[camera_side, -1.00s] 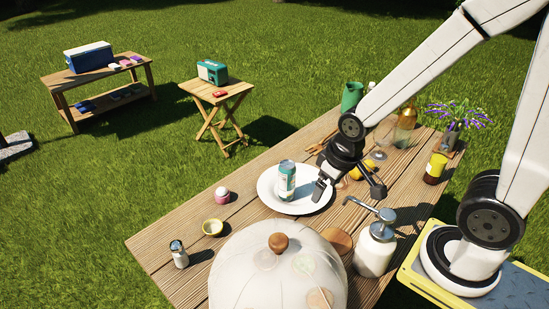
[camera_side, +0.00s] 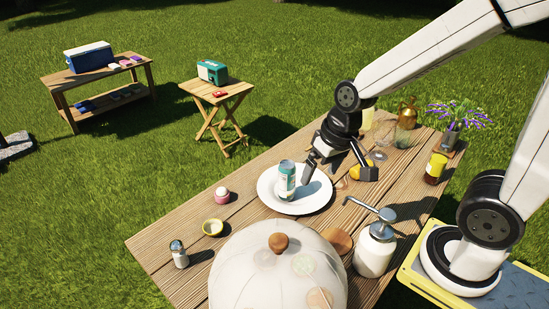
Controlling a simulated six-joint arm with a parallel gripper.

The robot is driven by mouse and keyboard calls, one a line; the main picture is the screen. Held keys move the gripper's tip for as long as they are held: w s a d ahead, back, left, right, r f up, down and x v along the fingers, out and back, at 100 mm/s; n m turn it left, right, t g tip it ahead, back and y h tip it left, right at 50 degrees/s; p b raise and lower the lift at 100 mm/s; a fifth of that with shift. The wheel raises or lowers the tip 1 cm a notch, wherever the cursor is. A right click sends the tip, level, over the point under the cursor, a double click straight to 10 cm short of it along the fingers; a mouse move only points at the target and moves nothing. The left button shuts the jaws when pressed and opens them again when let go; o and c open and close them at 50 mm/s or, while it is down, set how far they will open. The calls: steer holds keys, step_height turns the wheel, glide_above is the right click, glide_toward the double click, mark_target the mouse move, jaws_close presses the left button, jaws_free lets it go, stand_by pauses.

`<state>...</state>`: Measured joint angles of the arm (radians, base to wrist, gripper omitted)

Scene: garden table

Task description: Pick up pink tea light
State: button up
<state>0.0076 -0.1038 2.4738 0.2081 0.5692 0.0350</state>
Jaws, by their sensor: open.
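The pink tea light (camera_side: 222,195) appears to be the small pink cup with a pale top, standing on the wooden table left of the white plate. My gripper (camera_side: 338,177) is open, with its fingers spread above the right side of the plate. It is well to the right of the pink tea light and apart from it. I see nothing between its fingers.
A can (camera_side: 286,181) stands on the white plate (camera_side: 310,205), between my gripper and the tea light. The table's left edge is clear.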

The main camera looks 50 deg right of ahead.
steer(key=w+a+m+t+y, duration=0.1)
steer(key=w+a+m+y, duration=0.4)
steer(key=m, duration=0.3)
steer(key=m+t+h, duration=0.1)
steer(key=m+t, duration=0.8)
steer(key=m, duration=1.2)
glide_above(226, 193)
steer(key=s+d, duration=0.2)
steer(key=s, duration=0.3)
step_height(226, 193, down, 22)
steer(key=shift+w, duration=0.1)
steer(key=shift+x, duration=1.25)
steer(key=shift+w+f, duration=0.1)
